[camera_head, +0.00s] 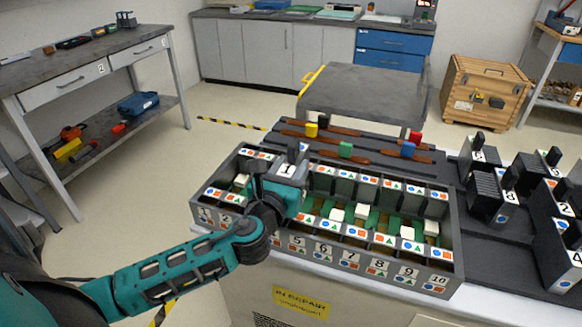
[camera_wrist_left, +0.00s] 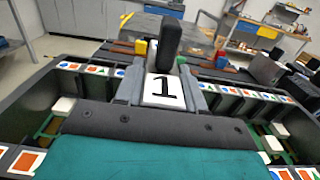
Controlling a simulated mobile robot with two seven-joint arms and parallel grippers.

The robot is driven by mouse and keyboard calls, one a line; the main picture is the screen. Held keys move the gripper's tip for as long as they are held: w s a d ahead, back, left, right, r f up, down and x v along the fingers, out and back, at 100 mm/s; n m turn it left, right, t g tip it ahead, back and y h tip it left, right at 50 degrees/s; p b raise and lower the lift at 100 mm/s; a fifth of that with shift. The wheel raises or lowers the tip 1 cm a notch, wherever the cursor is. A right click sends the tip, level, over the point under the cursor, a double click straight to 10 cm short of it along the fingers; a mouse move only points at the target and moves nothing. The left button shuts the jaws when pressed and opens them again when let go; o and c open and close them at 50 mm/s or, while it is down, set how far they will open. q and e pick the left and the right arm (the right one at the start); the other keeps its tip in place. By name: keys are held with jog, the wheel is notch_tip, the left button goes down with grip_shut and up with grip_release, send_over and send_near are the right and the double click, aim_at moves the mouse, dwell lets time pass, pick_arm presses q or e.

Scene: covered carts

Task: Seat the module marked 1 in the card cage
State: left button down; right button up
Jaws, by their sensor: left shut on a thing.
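The module marked 1 (camera_head: 287,169) is grey with a white label and a black handle on top. It is upright over the left half of the card cage, and it also shows in the left wrist view (camera_wrist_left: 164,91). My right gripper is not in view.
Other numbered modules, one marked 8 (camera_head: 511,190), stand on a dark rack at the right. Behind the cage are brown straps with yellow, green, blue (camera_head: 408,149) and red parts. A grey cart (camera_head: 365,92) stands beyond. Open floor lies to the left.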

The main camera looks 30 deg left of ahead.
pick_arm(q)
jog(key=shift+f+b, duration=0.6)
jog(key=shift+f, duration=0.2)
jog(key=c, duration=0.7)
grip_release()
jog(key=shift+o, duration=0.5)
jog(key=shift+f, duration=0.1)
jog(key=shift+f, duration=0.1)
jog(key=shift+s, duration=0.1)
jog(key=shift+s+d+f, duration=0.1)
jog(key=shift+s, duration=0.15)
jog(key=v, duration=1.2)
jog(key=shift+r, duration=0.25)
